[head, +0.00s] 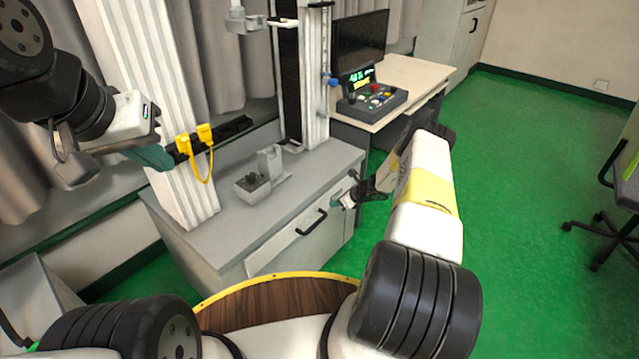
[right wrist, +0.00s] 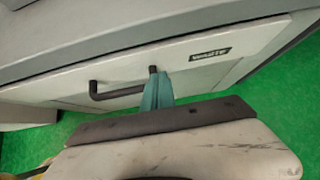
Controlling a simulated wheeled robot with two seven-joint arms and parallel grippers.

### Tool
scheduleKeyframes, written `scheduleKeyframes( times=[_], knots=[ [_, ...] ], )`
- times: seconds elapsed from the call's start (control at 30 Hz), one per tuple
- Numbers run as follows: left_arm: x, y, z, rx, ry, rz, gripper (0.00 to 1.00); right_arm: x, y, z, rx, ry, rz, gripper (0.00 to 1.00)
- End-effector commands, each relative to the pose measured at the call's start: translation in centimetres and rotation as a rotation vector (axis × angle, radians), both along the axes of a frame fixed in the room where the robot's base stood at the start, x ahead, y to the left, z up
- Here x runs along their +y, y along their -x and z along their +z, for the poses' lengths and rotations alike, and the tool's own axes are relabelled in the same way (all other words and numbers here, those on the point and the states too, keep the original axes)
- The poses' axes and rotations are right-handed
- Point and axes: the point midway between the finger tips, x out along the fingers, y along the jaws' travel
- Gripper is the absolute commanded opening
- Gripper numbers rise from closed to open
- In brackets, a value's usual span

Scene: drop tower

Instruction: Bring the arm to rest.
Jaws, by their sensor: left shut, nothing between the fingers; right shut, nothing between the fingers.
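My left gripper (head: 152,157) is at the left of the head view, in front of the white column. Its teal fingers are shut and hold nothing visible. My right gripper (head: 339,202) is beside the front of the grey cabinet, below its top. In the right wrist view its teal fingertips (right wrist: 157,92) are together and empty. They appear close to the right end of a black drawer handle (right wrist: 118,91); I cannot tell whether they touch it. The drawer front (right wrist: 205,72) bears a "WASTE" label and looks closed.
The grey cabinet (head: 235,222) carries a drop tower (head: 301,90) and a small grey device (head: 252,186). Yellow plugs (head: 195,142) sit on a dark bar near my left gripper. A control box (head: 372,98) and monitor (head: 360,45) stand on a desk. Green floor is open at right, before a chair (head: 610,215).

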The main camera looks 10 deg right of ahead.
Motion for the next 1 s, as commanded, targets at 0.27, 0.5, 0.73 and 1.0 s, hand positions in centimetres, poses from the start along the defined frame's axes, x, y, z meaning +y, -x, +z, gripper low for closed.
scheduleKeyframes(
  times=[0.27, 0.5, 0.73, 1.0],
  knots=[
    [0.0, 0.0, 0.0, 0.0, 0.0, 0.0, 0.0, -3.0, 3.6, 4.9, -0.001, 0.001, -0.001, 0.0],
    [0.0, 0.0, 0.0, 0.0, 0.0, 0.0, 0.0, -4.2, 5.2, 6.7, 0.002, 0.001, 0.0, 0.0],
    [0.0, 0.0, 0.0, 0.0, 0.0, 0.0, 0.0, -4.0, 5.1, 8.4, -0.018, 0.022, 0.037, 0.0],
    [0.0, 0.0, 0.0, 0.0, 0.0, 0.0, 0.0, 0.5, 4.5, 22.6, -0.196, 0.249, 0.419, 0.0]
  ],
)
